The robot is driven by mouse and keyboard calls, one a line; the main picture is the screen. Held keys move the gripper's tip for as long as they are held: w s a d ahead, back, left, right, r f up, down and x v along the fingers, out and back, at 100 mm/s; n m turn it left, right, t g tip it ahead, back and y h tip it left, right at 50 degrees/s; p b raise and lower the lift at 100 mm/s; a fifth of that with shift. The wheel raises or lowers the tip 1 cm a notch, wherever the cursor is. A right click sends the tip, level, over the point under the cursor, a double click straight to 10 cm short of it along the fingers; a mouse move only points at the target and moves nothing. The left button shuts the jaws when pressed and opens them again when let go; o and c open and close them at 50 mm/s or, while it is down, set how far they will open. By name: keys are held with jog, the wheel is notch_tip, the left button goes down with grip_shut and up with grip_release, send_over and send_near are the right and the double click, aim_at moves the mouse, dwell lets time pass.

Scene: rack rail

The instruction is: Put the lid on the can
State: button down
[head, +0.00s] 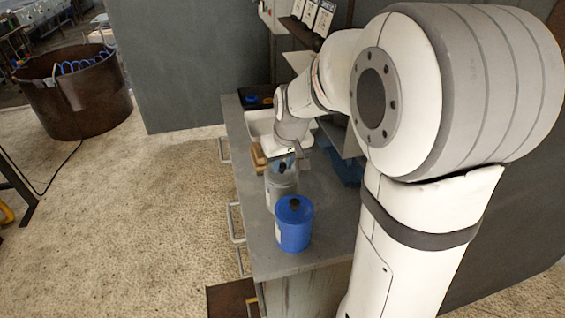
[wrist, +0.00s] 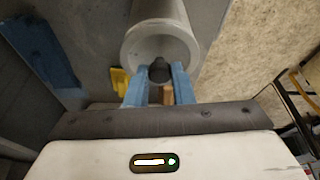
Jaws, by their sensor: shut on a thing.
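The grey can (head: 281,193) stands upright on the bench, directly under my gripper (head: 282,166). In the wrist view the can (wrist: 166,12) shows behind a round grey top with a paler rim. The lid's dark knob (wrist: 160,70) is between the two blue fingers of my gripper (wrist: 160,85), which is shut on it. The lid's grey disc (wrist: 150,50) lines up closely with the can's mouth. I cannot tell whether it rests on the rim or hovers just above it.
A blue canister (head: 293,228) with a dark knob stands just in front of the grey can. A wooden block (head: 259,157) lies to its left, and a white tray (head: 259,122) is behind. A blue bin (head: 347,168) is to the right. The bench's front corner is clear.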

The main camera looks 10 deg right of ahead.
jog(key=c, duration=0.7)
grip_release()
jog(key=shift+r, duration=0.1)
jog(key=shift+r+p, duration=2.3)
jog(key=shift+r, duration=1.1)
jog(key=shift+c, duration=0.3)
grip_shut()
